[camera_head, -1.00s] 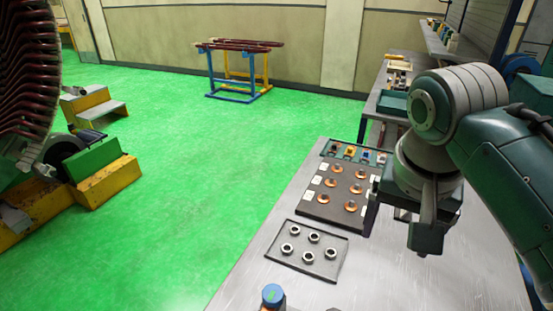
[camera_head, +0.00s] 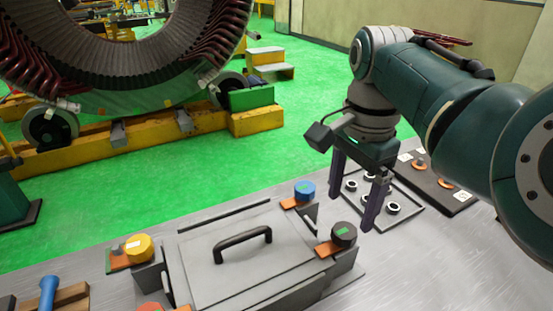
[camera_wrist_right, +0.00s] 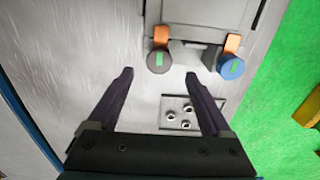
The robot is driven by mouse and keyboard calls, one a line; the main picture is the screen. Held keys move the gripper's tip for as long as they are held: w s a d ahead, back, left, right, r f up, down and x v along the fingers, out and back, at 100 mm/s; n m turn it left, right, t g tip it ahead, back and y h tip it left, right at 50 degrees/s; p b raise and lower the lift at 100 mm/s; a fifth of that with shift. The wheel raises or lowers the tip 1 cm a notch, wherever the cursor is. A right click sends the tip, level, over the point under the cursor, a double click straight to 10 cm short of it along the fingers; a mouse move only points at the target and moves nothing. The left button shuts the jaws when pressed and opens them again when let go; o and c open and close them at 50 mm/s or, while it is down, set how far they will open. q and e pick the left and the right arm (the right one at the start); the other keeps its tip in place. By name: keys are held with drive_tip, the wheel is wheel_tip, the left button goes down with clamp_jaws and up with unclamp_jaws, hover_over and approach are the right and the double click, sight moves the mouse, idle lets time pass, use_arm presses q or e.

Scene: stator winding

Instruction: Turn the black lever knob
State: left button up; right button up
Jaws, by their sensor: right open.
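The black lever knob (camera_head: 344,234), with a green mark on its top and an orange lever, sits at the right front corner of a grey box with a black handle (camera_head: 243,243). It also shows in the right wrist view (camera_wrist_right: 159,61), beyond and between my fingertips. My right gripper (camera_head: 368,217) is open and empty, pointing down above the table just right of and behind the black knob, apart from it. In the right wrist view the two dark fingers (camera_wrist_right: 159,75) are spread wide. My left gripper is not seen.
A blue knob (camera_head: 304,191) is at the box's back right corner, a yellow knob (camera_head: 138,247) at its left. A tray of metal rings (camera_head: 409,200) lies behind my right gripper. A blue-handled tool (camera_head: 48,292) lies front left. Bare table lies to the right.

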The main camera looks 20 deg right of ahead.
sight(345, 230)
wheel_tip(345, 230, down, 6)
drive_tip(key=shift+r+b, duration=0.2)
drive_tip(key=shift+b, duration=0.55)
drive_tip(key=shift+s, duration=0.1)
clamp_jaws()
